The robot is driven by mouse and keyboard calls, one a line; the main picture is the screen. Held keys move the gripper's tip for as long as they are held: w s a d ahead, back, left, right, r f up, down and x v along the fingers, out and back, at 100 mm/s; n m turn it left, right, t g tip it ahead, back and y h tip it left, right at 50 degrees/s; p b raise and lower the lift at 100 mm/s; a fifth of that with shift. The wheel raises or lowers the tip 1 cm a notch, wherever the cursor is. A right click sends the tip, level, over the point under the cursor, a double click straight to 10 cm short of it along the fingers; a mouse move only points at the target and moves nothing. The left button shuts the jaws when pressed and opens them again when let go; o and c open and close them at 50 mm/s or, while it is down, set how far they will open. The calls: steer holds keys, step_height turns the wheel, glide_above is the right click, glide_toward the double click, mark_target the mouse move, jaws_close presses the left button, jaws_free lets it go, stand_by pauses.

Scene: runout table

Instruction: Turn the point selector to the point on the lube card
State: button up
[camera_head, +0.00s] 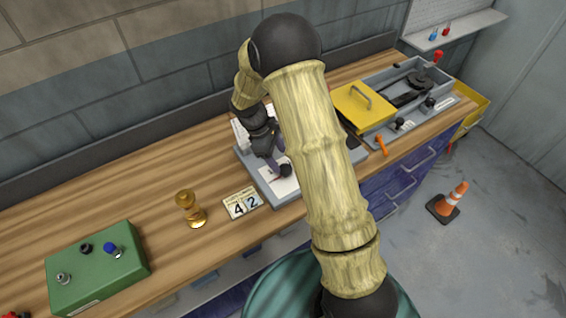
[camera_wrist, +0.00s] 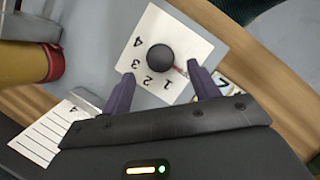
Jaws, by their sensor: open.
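The point selector is a round black knob (camera_wrist: 161,58) with a red pointer on a white plate (camera_wrist: 178,27) numbered 1 to 4. The pointer aims to the lower right in the wrist view, past the 1. My gripper (camera_wrist: 160,74) is open, its two purple fingers apart just short of the knob, one toward each side. In the head view the knob (camera_head: 286,171) and plate (camera_head: 283,188) show below my gripper. A lined white card (camera_wrist: 42,135), possibly the lube card, lies at lower left in the wrist view; one mark on it looks like a 4.
A green box (camera_head: 96,272) with knobs is further left. A yellow cover (camera_head: 364,107) and orange handle (camera_head: 381,145) are to the right.

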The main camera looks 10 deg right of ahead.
mark_target(285, 168)
steer(key=shift+p+x, duration=0.35)
steer(key=shift+x, duration=2)
steer(key=c, duration=1)
steer(key=shift+o, duration=0.2)
